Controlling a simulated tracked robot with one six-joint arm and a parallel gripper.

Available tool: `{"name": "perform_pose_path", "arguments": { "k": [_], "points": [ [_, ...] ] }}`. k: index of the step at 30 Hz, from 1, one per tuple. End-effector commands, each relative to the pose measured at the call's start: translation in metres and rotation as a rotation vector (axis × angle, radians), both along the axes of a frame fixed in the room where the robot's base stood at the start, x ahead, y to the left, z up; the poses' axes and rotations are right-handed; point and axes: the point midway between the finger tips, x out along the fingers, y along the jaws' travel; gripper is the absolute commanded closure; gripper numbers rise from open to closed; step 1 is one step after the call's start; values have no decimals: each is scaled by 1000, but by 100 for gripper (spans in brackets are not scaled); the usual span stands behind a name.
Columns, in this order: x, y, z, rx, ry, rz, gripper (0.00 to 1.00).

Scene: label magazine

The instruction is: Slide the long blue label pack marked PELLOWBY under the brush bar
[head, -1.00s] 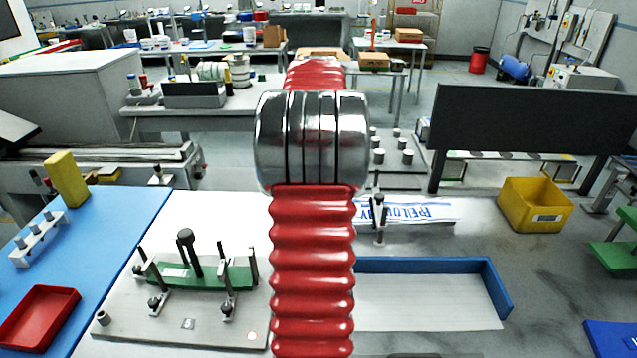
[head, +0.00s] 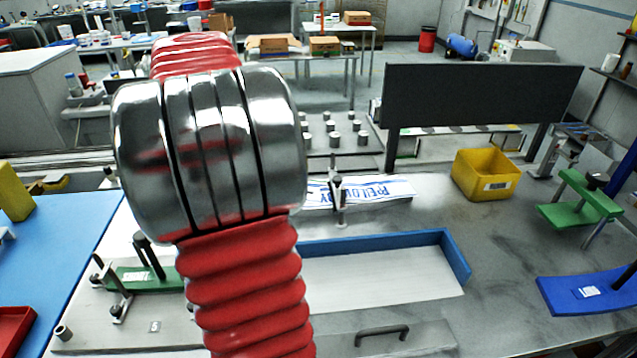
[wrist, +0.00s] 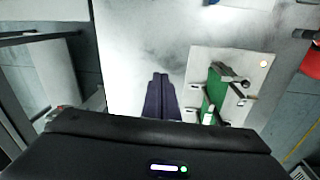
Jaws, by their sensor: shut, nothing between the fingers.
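The long label pack marked PELLOWBY (head: 385,190) lies flat on the grey bench in the head view. It is white with blue stripes and blue lettering that reads upside down. Its left end is hidden behind my arm, and a small post clamp (head: 338,200) stands in front of it. A wide black panel on legs (head: 485,95) stands behind and right of the pack; I cannot tell whether it is the brush bar. My gripper (wrist: 161,76) shows in the wrist view with its dark fingers together and empty, beside the plate with the green part. The pack is not recognisable there.
A blue-edged white tray (head: 455,257) lies in front of the pack. A clamp plate (wrist: 236,60) with a green part (wrist: 216,85) is at left. A yellow bin (head: 486,175), a green bracket (head: 580,200) and a curved blue piece (head: 590,291) stand right. Bare bench lies between them.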

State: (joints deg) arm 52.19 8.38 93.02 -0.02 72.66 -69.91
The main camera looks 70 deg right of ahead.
Motion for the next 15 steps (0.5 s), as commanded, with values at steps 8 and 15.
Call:
{"name": "perform_pose_path", "arguments": {
  "k": [8, 15],
  "points": [
    [29, 89, 15, -31, -68, -45, 100],
    [38, 162, 21, -39, -135, -88, 100]
  ]
}}
